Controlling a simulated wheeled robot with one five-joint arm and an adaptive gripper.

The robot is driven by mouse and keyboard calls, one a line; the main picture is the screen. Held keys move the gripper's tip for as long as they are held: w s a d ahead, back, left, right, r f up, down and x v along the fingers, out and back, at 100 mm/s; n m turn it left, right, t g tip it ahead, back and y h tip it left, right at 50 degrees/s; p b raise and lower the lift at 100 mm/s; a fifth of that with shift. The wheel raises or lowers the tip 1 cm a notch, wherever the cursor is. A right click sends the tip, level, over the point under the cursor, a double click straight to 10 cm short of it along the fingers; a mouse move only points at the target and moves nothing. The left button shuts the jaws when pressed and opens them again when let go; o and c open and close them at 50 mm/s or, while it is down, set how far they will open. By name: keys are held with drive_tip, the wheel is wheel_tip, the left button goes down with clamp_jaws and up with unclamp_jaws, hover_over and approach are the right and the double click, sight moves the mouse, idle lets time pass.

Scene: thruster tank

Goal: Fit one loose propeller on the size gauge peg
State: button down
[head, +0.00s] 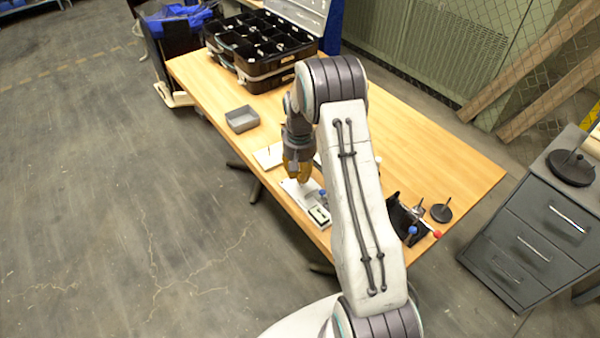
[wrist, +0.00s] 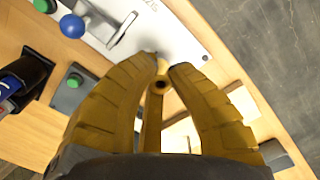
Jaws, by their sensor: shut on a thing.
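My gripper (head: 297,173) reaches down over the near edge of the wooden table. In the wrist view its yellow fingers (wrist: 163,66) are shut on a small brass-coloured piece (wrist: 161,86) with a round, holed hub, seemingly a propeller. The fingers hide much of it, and its colour blends with theirs. A white plate (head: 266,158) with a thin upright pin lies just beyond the gripper. I cannot tell which peg is the size gauge.
A pale metal plate (wrist: 190,42) with a blue-knobbed lever (wrist: 73,26) lies under the gripper. A grey tray (head: 241,119) and a black compartment case (head: 262,47) stand farther back. The table's right side (head: 450,150) is clear.

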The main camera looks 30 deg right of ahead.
drive_tip(key=shift+f+b, duration=1)
drive_tip(key=shift+f, duration=0.15)
idle(0.7)
drive_tip(key=c, duration=1.2)
unclamp_jaws()
drive_tip(key=shift+r, duration=0.1)
wheel_tip(320, 180, up, 16)
drive_tip(key=p, duration=0.3)
drive_tip(key=shift+w+p, duration=0.15)
drive_tip(key=shift+p, duration=0.15)
idle(0.3)
